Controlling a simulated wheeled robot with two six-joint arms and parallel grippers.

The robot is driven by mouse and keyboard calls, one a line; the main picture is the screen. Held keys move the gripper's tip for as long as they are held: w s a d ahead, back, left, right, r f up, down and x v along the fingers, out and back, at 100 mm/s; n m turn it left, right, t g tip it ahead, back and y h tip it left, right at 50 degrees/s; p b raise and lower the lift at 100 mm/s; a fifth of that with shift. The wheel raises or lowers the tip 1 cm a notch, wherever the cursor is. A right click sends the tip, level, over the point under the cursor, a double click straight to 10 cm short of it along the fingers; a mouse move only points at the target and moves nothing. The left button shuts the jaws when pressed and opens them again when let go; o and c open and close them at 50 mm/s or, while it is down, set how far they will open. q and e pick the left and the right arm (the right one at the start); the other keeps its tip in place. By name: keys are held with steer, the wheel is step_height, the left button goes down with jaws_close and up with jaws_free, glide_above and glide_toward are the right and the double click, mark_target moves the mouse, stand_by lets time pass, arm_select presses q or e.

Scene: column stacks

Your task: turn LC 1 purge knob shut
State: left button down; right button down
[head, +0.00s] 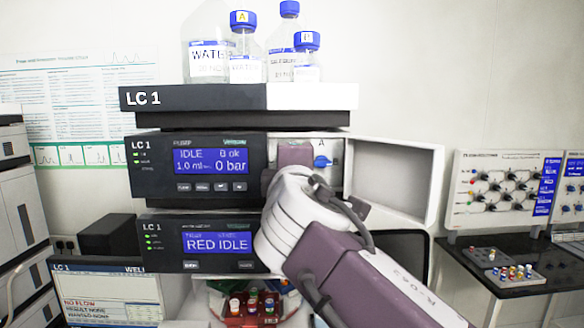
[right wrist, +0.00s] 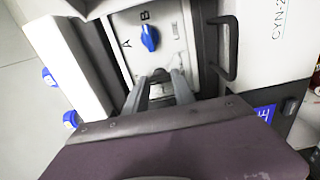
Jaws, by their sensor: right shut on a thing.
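The LC 1 stack stands in the middle of the head view, and its pump module (head: 196,168) reads IDLE and 0 bar. A recess beside the display is open and holds a blue knob (head: 321,161) under a letter A. The right wrist view shows this blue knob (right wrist: 149,38) between the letters A and B. My right gripper (right wrist: 163,76) is inside the recess, its fingers apart from the blue knob. It is shut on a small grey part, seemingly the purge knob, mostly hidden between the fingers. In the head view my arm hides the fingertips. My left gripper is not in view.
The open white door (head: 396,180) stands out right of the recess, close to my arm. Blue-capped bottles (head: 246,68) stand on the stack. The lower module (head: 194,243) reads RED IDLE. A red vial rack (head: 251,318) sits below. A dark side table (head: 480,267) is at right.

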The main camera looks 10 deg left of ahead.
steer(key=c, duration=1.3)
jaws_free()
steer(key=shift+w+a, duration=0.1)
steer(key=shift+s+f, duration=0.1)
steer(key=shift+s, duration=0.25)
steer(key=b+v, duration=0.3)
steer(key=v, duration=0.5)
steer(key=shift+s, duration=0.15)
